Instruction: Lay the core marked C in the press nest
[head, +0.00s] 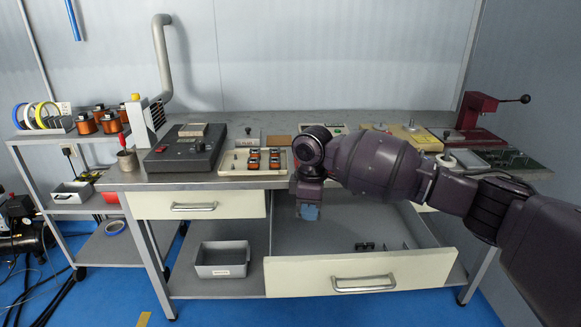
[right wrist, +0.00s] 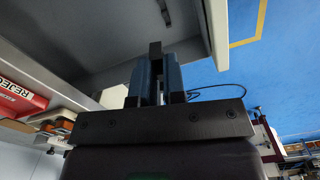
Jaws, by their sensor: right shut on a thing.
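My right gripper (head: 309,212) points down over the open drawer and shows only in part below my wrist in the head view. In the right wrist view its blue fingers (right wrist: 155,80) are shut on a small dark block (right wrist: 155,49), which looks like a core. No letter is readable on it. Other small dark pieces (head: 364,246) lie on the drawer floor; one dark piece also shows in the right wrist view (right wrist: 164,12). The red hand press (head: 479,112) stands at the bench's right end. I cannot make out its nest. My left gripper is out of view.
The open drawer (head: 360,274) juts out below the bench (head: 225,183). A tray of wound coils (head: 228,167) and a dark grey machine (head: 186,152) stand on the bench's left. Green boards (head: 508,158) lie at its right end. My right arm hides part of the bench.

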